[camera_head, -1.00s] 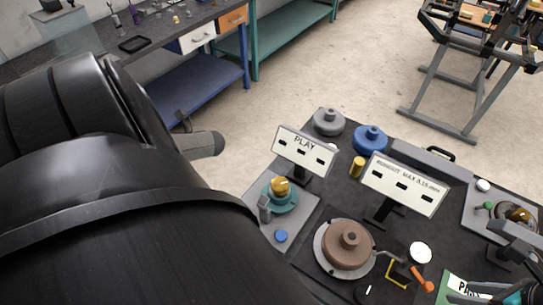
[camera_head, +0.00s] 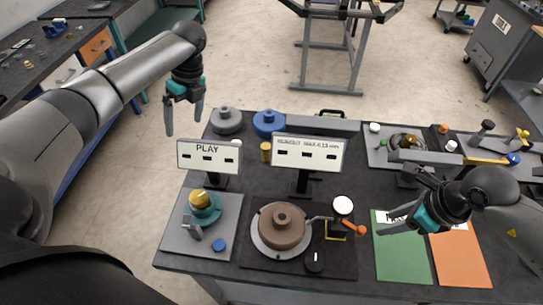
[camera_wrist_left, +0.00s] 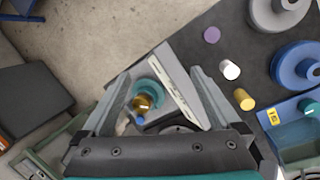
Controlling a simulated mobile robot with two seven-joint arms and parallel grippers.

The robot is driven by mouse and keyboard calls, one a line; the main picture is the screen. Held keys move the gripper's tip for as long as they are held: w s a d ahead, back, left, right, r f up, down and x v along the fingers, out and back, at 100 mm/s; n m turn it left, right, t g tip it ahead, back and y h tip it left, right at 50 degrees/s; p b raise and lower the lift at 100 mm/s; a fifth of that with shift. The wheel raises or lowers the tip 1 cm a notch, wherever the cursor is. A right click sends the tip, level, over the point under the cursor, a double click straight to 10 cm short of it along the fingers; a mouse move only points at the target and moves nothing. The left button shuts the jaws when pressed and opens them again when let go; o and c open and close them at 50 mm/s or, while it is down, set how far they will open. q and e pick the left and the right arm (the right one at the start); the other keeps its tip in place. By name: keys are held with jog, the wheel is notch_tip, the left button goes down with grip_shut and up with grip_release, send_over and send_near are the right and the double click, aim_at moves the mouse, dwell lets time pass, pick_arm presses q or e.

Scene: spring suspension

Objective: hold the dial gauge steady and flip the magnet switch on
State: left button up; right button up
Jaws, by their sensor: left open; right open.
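The dial gauge (camera_head: 343,205) shows a round white face. It is at the right of the brown hub on a round plate (camera_head: 281,228), with an orange-tipped lever (camera_head: 355,228) beside it. A dark knob with a white mark (camera_head: 314,261) sits in front; I cannot tell whether it is the magnet switch. My left gripper (camera_head: 184,116) is open and empty, raised beyond the table's left back corner, well away from the gauge. Its open fingers also show in the left wrist view (camera_wrist_left: 160,80). My right gripper (camera_head: 403,203) is open and empty, right of the gauge, above the green card.
PLAY (camera_head: 208,157) and RUNOUT (camera_head: 307,155) signs stand behind the hub. A teal and gold fixture (camera_head: 203,205) is at the left. Grey (camera_head: 226,120) and blue (camera_head: 268,123) discs are at the back. Green (camera_head: 403,255) and orange (camera_head: 462,262) cards lie at the right.

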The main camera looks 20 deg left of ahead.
pick_arm(q)
jog(key=w+d+r+m+t+h, duration=0.1)
jog(key=w+d+r+h, duration=0.15)
jog(key=d, duration=0.75)
jog(key=w+d+r+m+t+h, duration=0.1)
jog(key=w+d+r, duration=0.15)
jog(key=d, duration=0.65)
jog(key=w+d+r+m+h, duration=0.1)
jog(key=w+d+r, duration=0.15)
jog(key=d, duration=0.75)
send_near(343, 208)
jog(key=shift+g, duration=0.4)
jog(key=f, duration=0.4)
jog(key=d+f, duration=0.1)
jog(key=f, duration=0.4)
jog(key=d+f, duration=0.1)
jog(key=f, duration=0.3)
jog(key=shift+w+d+f, duration=0.1)
jog(key=shift+w+f, duration=0.05)
jog(key=shift+f, duration=0.15)
jog(key=shift+c, duration=0.4)
grip_shut()
pick_arm(e)
jog(key=shift+c, duration=0.3)
